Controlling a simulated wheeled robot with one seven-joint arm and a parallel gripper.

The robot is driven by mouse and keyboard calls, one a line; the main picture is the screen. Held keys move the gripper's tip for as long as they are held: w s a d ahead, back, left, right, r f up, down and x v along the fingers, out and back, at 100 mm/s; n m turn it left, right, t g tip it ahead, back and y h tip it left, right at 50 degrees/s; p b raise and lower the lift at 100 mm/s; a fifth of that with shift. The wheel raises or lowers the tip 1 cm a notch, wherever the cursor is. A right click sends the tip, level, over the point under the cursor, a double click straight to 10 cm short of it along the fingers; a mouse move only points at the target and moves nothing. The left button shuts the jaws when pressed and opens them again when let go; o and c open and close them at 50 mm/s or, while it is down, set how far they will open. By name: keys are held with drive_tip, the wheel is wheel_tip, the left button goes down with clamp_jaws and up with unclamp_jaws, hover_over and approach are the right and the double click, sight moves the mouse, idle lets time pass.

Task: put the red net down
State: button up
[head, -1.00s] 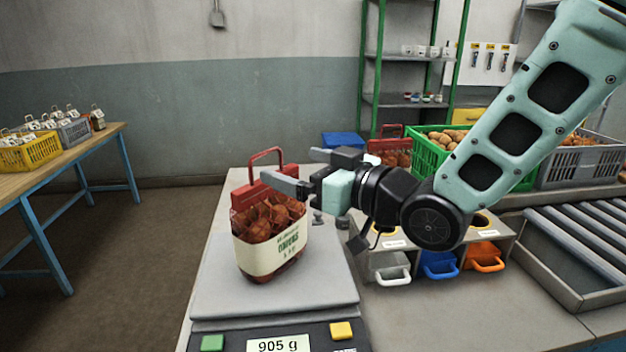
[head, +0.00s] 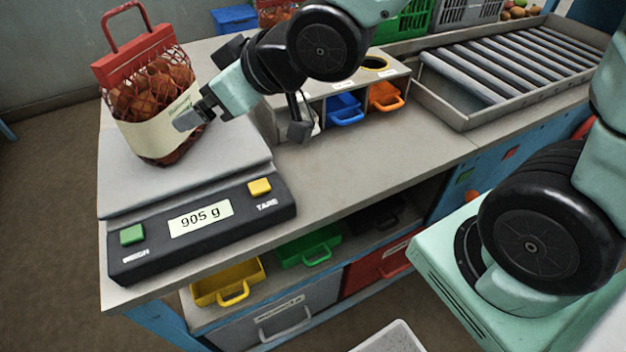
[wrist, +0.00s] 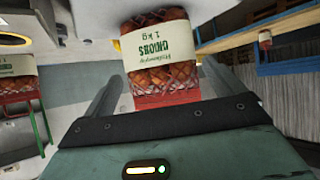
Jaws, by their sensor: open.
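The red net (head: 152,92) holds brown onions, with a red header and handle on top and a cream label around its lower part. It stands upright on the plate of the scale (head: 185,180), whose display reads 905 g. My gripper (head: 206,84) is open at the net's right side, with the near finger in front of the label's right edge. In the wrist view the net (wrist: 160,65) appears upside down between the spread fingers of my gripper (wrist: 163,75). I cannot tell whether either finger touches it.
Drawers with blue (head: 345,108) and orange (head: 386,96) fronts stand right of the scale. A roller conveyor (head: 500,65) lies at the right. Green (head: 405,25) and grey (head: 470,12) crates stand behind. The bench front right of the scale is clear.

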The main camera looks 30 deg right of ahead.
drive_tip(key=s+d+f+g+h, duration=0.2)
drive_tip(key=s+f+g+h, duration=0.1)
drive_tip(key=s, duration=0.6)
drive_tip(key=s+d+f+g+h, duration=0.3)
drive_tip(key=s+g, duration=0.3)
drive_tip(key=s, duration=0.3)
drive_tip(key=shift+s+d+f, duration=0.2)
drive_tip(key=shift+s+d, duration=0.1)
drive_tip(key=shift+s, duration=0.1)
drive_tip(key=shift+o, duration=0.5)
drive_tip(key=shift+w, duration=0.1)
idle(1.1)
